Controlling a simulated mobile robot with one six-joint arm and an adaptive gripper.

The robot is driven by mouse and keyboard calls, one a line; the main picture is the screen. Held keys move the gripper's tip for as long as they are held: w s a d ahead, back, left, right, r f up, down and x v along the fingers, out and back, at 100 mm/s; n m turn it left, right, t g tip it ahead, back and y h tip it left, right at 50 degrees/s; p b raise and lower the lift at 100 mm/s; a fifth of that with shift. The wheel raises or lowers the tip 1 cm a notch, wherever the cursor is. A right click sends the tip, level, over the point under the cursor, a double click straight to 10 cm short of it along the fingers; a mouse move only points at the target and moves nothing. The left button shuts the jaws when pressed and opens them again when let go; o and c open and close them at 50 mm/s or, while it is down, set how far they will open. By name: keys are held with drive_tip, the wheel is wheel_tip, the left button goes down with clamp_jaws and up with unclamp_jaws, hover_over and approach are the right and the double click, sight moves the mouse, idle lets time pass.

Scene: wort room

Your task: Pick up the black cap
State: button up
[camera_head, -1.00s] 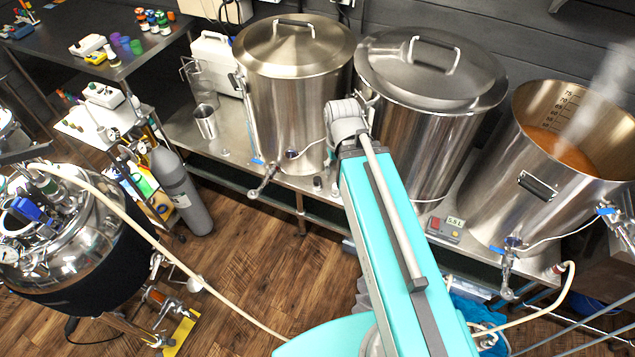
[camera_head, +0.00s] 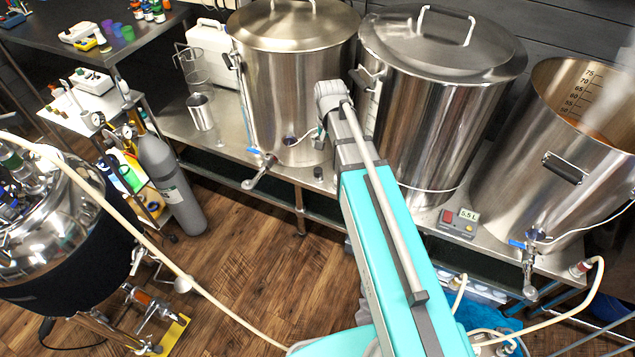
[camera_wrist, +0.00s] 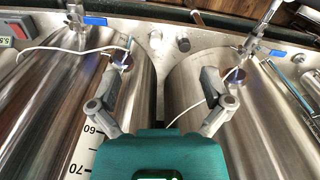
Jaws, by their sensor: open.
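A small dark cap (camera_head: 318,173) stands on the steel bench in the head view, in front of the left lidded kettle. In the wrist view, a small dark grey cylinder (camera_wrist: 183,44) that appears to be this cap lies beyond my fingers, near the bench edge.
The left kettle (camera_head: 292,95) and middle kettle (camera_head: 430,105) flank my gripper. Their taps and a thin cable are close to it. A control box (camera_head: 459,222) reading 5.5 L, an open kettle (camera_head: 555,150) and a steel cup (camera_head: 200,111) share the bench (camera_head: 225,150).

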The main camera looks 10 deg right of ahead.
sight(318, 169)
drive_tip(key=w+f+m+b, duration=0.6)
drive_tip(key=w+f+b, duration=1)
drive_tip(key=f, duration=0.1)
drive_tip(key=shift+w+f+m, duration=0.15)
drive_tip(key=shift+f+m, duration=0.15)
drive_tip(key=shift+f, duration=0.05)
drive_tip(key=shift+a+f, duration=0.1)
wheel_tip(318, 169, down, 8)
drive_tip(key=b, duration=0.8)
drive_tip(key=shift+f+b, duration=0.15)
drive_tip(key=shift+b, duration=0.2)
drive_tip(key=shift+f, duration=0.15)
drive_tip(key=shift+f+b, duration=2.5)
drive_tip(key=shift+b, duration=0.2)
drive_tip(key=c, duration=1.3)
